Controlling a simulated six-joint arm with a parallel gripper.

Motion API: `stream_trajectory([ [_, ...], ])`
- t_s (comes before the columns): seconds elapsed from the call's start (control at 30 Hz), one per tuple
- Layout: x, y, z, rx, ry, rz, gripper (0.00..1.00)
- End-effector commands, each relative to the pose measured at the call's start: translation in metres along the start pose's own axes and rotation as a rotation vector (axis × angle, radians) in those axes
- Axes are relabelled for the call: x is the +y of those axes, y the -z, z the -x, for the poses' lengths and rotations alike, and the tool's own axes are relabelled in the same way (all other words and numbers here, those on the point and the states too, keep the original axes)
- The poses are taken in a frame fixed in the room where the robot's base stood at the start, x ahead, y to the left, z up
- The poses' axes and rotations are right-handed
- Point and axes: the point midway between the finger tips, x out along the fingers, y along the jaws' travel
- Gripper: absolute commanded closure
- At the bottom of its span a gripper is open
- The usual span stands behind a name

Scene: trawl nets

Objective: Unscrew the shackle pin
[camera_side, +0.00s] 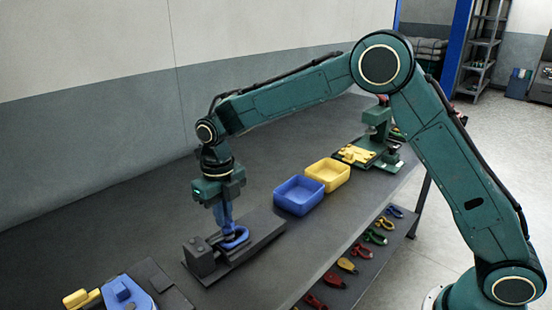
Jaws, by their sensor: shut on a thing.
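A blue shackle (236,238) lies in a dark grey fixture (258,240) on the workbench. My gripper (228,226) points down over the shackle from above, at the near part of the bench. Its jaws are shut at the shackle, on what appears to be the shackle pin. The pin itself is mostly hidden by the fingers and too small to make out clearly.
A blue bin (298,196) and a yellow bin (327,174) stand right of the fixture. A green press-like device (376,130) is farther back. Blue and yellow parts (122,290) lie at the lower left. Several coloured shackles (375,237) rest on a lower shelf. The bench behind the fixture is clear.

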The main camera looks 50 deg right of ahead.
Motion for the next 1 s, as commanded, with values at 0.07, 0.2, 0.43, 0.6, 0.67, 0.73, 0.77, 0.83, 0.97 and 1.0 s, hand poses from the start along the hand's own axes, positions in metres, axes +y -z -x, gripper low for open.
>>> stream_trajectory([
  [0.07,-0.0004,0.0022,-0.0053,0.011,0.003,0.023,1.00],
  [0.2,-0.0002,0.0022,-0.0053,0.012,0.003,0.045,1.00],
  [0.43,-0.0002,0.0023,-0.0053,0.012,0.003,0.050,1.00],
  [0.6,-0.0002,0.0023,-0.0053,0.012,0.003,0.049,0.86],
  [0.67,-0.0002,0.0022,-0.0051,0.012,0.002,0.049,0.74],
  [0.73,0.0001,0.0020,-0.0047,0.011,0.002,0.049,0.68],
  [0.77,0.0001,0.0019,-0.0044,0.010,0.002,0.049,0.68],
  [0.83,0.0002,0.0016,-0.0037,0.008,0.002,0.049,0.68],
  [0.97,0.0003,0.0011,-0.0025,0.006,0.001,0.049,0.68],
  [1.0,0.0003,0.0009,-0.0021,0.005,0.001,0.048,0.68],
])
